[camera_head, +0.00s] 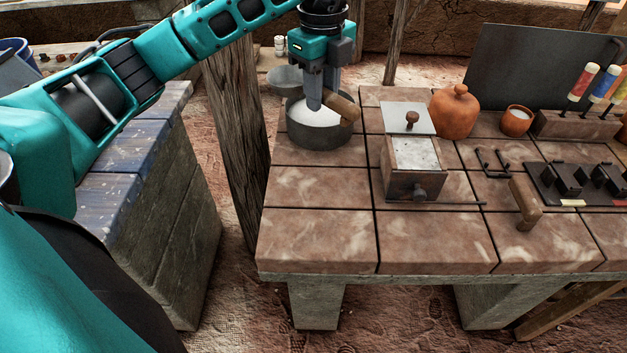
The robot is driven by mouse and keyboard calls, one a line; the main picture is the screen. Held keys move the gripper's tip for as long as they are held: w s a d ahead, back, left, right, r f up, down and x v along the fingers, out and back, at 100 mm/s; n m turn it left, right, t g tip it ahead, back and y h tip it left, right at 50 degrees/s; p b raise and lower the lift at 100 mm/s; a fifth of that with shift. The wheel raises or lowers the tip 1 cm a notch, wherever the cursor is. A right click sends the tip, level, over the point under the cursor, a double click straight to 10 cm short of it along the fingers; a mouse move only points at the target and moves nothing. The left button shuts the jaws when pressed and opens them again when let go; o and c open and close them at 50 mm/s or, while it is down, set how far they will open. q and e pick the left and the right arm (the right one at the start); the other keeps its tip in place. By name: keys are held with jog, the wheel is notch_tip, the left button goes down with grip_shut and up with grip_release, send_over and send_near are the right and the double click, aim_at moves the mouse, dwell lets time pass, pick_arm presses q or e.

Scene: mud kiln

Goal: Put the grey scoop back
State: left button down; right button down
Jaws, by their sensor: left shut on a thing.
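The grey scoop (284,77) shows as a round grey bowl behind and left of my left gripper. Its wooden handle (343,106) sticks out toward the front right of the fingers. My left gripper (316,101) points down and is shut on the scoop's handle. It is above the dark round pot (320,134), which holds white powder and stands at the table's back left corner. The fingers hide the middle of the scoop. I cannot tell whether the handle touches the pot's rim. My right gripper is not in view.
A wooden box with a pale top (414,180), an orange lidded jar (454,112) and a small cup (515,121) stand on the tiled table (320,235). A wooden-handled tool (525,203) lies farther right. A wooden post (236,130) stands left. The front left tiles are clear.

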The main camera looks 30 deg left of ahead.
aim_at(320, 183)
pick_arm(q)
notch_tip(320, 183, down, 19)
jog(key=shift+f+b, duration=0.15)
jog(key=shift+b, duration=0.3)
jog(key=shift+f, duration=0.2)
jog(key=c, duration=0.8)
grip_release()
jog(key=shift+c, duration=0.2)
notch_tip(320, 183, up, 12)
jog(key=shift+r, duration=0.2)
jog(key=shift+a, duration=0.1)
